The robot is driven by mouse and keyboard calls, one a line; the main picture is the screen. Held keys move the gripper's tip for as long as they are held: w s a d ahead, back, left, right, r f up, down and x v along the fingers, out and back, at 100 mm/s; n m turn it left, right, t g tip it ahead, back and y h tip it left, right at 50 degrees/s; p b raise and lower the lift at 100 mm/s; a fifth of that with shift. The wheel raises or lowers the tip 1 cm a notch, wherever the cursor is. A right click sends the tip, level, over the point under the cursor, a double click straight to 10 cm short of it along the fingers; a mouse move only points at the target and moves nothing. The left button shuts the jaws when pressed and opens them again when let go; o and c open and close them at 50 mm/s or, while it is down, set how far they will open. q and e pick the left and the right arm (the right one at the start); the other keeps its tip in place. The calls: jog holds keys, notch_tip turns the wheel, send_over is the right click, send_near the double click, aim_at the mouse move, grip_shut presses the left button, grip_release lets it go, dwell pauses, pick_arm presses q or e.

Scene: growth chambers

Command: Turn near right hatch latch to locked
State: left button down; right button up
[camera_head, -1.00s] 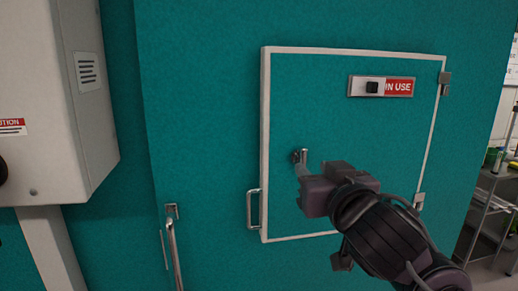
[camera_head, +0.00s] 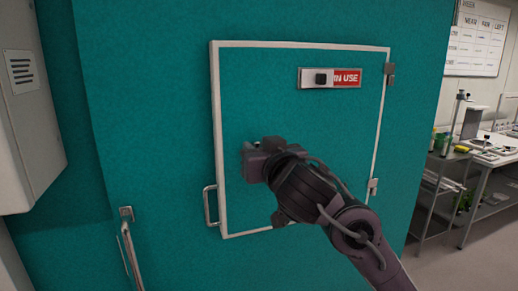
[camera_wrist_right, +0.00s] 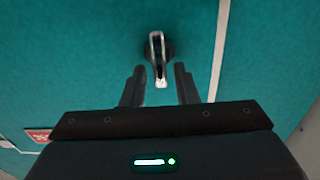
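The teal hatch (camera_head: 300,120) is closed in its white frame, with a U-shaped pull handle (camera_head: 209,206) at its left edge. My right gripper (camera_head: 250,150) is at the hatch's left side and hides the latch in the head view. In the right wrist view, the metal latch lever (camera_wrist_right: 158,62) stands on a dark round base. My right gripper there (camera_wrist_right: 158,70) is open, with one finger on each side of the lever's end and visible gaps to it. My left gripper is not in view.
A long metal handle (camera_head: 131,247) is at lower left, a white box (camera_head: 25,110) at far left. A shelf cart (camera_head: 437,190) stands at right.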

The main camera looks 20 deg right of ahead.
grip_shut()
jog(key=shift+a, duration=0.1)
jog(key=n+b, duration=0.1)
jog(key=n, duration=0.5)
jog(key=a+f+n+b, duration=0.1)
jog(key=n, duration=0.5)
jog(key=f+n+b, duration=0.1)
jog(key=n, duration=0.4)
jog(key=shift+a+n, duration=0.3)
jog(key=shift+n, duration=0.1)
dwell(0.5)
jog(key=shift+o, duration=1.2)
grip_release()
